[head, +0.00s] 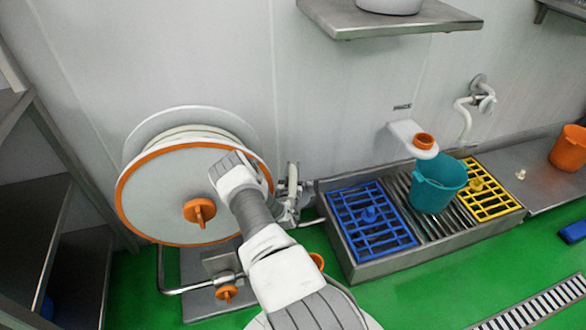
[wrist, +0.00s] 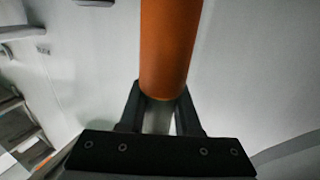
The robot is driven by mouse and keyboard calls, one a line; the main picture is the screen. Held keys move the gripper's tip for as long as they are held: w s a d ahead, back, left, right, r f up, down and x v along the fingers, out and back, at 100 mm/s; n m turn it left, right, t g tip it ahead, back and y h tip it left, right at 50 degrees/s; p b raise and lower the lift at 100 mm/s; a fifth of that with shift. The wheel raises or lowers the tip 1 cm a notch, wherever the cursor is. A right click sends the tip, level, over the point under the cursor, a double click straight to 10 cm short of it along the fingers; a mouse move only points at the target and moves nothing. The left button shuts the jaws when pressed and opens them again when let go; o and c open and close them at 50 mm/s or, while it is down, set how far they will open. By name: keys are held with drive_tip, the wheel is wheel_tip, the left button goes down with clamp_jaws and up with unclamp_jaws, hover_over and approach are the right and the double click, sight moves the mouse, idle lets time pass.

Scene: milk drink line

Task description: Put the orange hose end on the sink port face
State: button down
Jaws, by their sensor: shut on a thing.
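In the wrist view my gripper (wrist: 160,108) is shut on an orange cylinder, which looks like the orange hose end (wrist: 168,48). It stands lengthwise between the black fingers and runs out of the top of the picture. In the head view my arm crosses the lower middle, in front of the reel; I cannot make out the gripper or the held end there. The steel sink (head: 350,277) is right of my arm. A white wall fitting with an orange ring (head: 424,141) juts out above it. I cannot tell which part is the sink port face.
A large white hose reel with an orange rim (head: 135,221) stands left. The sink bears a blue grate (head: 369,215), a yellow grate (head: 476,184) and a teal bucket (head: 438,187). An orange bucket (head: 568,149) stands on the right counter. A shelf (head: 345,20) hangs above.

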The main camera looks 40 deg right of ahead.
drive_tip(key=c, duration=0.6)
unclamp_jaws()
drive_tip(key=p+v, duration=0.4)
drive_tip(key=v, duration=0.8)
drive_tip(key=shift+r, duration=0.2)
